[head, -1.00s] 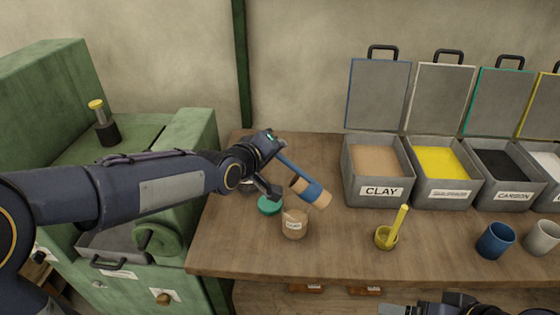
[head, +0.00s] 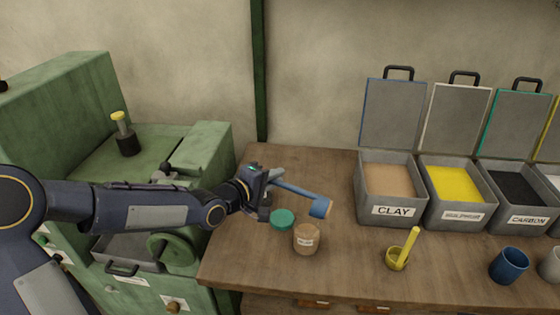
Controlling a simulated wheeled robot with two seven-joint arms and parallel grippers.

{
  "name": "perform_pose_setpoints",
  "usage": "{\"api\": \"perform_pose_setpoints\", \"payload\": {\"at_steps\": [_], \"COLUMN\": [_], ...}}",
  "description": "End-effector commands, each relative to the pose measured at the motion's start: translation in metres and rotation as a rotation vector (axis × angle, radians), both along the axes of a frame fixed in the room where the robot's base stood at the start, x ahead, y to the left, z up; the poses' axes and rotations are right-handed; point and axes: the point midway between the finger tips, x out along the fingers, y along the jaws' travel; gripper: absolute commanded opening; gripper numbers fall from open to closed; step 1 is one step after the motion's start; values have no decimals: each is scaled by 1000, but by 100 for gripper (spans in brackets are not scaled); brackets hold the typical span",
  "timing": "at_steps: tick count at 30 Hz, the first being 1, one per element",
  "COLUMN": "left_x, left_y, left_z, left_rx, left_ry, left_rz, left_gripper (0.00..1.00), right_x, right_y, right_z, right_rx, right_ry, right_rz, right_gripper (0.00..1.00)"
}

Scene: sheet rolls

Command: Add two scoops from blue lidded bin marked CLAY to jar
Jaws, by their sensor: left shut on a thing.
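My left gripper (head: 268,188) is shut on the handle of a blue scoop (head: 318,207). The scoop's head is up and to the right of the jar, with a tan patch at its right edge; how full it is I cannot tell. The jar (head: 306,241) stands upright on the table, tan inside, with a small label. A green round lid (head: 282,219) lies on the table beside it. The CLAY bin (head: 392,211) has its blue-edged lid (head: 392,114) raised and holds tan powder (head: 388,180). My right gripper is out of view.
Bins of yellow (head: 457,184) and black powder (head: 518,187) stand open right of the CLAY bin. A yellow cup with an upright handle (head: 397,259) and a blue cup (head: 508,266) stand in front. A green machine (head: 70,125) is at the left.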

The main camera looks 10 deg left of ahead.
Motion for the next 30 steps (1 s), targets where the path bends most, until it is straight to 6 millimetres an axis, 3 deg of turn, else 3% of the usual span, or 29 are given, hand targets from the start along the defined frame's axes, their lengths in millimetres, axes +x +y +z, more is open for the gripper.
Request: {"api": "perform_pose_setpoints", "payload": {"at_steps": [7,15,30], "left_x": [4,5,5], "left_y": [17,19,20], "left_z": [-35,-65,-68], "left_rx": [-258,-476,-525], "left_ry": [62,109,119], "left_rz": [7,3,2], "left_gripper": [0,0,0], "right_x": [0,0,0], "right_y": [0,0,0], "right_z": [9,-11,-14], "right_rx": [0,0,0], "right_ry": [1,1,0], "right_rz": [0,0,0], "right_gripper": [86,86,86]}}
